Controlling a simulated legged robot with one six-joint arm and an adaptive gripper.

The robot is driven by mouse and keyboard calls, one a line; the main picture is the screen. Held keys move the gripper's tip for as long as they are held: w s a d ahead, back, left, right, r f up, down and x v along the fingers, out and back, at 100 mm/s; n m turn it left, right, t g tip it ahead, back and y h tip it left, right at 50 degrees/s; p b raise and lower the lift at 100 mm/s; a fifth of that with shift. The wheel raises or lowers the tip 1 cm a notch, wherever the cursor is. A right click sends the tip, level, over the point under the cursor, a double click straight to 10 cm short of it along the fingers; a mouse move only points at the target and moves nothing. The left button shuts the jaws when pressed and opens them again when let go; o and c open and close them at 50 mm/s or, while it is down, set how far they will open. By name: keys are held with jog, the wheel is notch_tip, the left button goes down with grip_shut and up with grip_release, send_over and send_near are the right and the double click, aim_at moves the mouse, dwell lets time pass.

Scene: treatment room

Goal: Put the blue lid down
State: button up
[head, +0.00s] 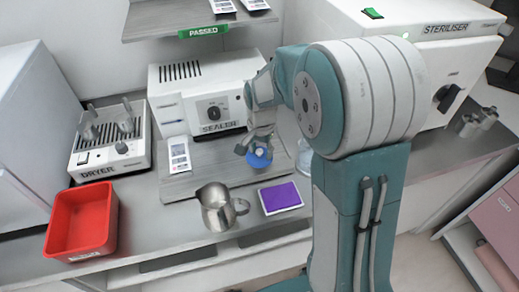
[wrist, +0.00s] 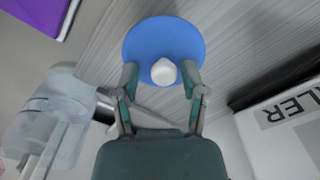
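The blue lid (head: 259,161) is a round disc at the front edge of the sealer's grey base, below my gripper (head: 262,141) in the head view. In the wrist view, the blue lid (wrist: 160,35) shows its face and white knob (wrist: 164,71). Whether the lid rests flat on the surface is hard to tell. A clear jar (wrist: 48,125) stands beside it, partly behind my arm in the head view (head: 304,160).
A metal jug (head: 217,208) and a purple pad (head: 280,197) are in front of the lid. The sealer (head: 207,95) stands behind it. A dryer (head: 110,140) and red bin (head: 82,222) are at left, the steriliser (head: 430,60) at right. Bare counter lies around the jug.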

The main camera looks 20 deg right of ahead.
aim_at(260, 150)
jog(key=shift+a, duration=0.1)
jog(key=shift+a, duration=0.15)
jog(key=shift+a+r, duration=0.1)
jog(key=shift+r, duration=0.25)
notch_tip(260, 150, up, 11)
jog(key=s+r+n+t, duration=0.2)
jog(key=s+n, duration=0.2)
jog(key=s, duration=0.6)
jog(key=s+r+n+t, duration=0.2)
jog(key=s+n, duration=0.3)
jog(key=s, duration=0.6)
jog(key=shift+r+t, duration=0.3)
jog(key=shift+t, duration=0.5)
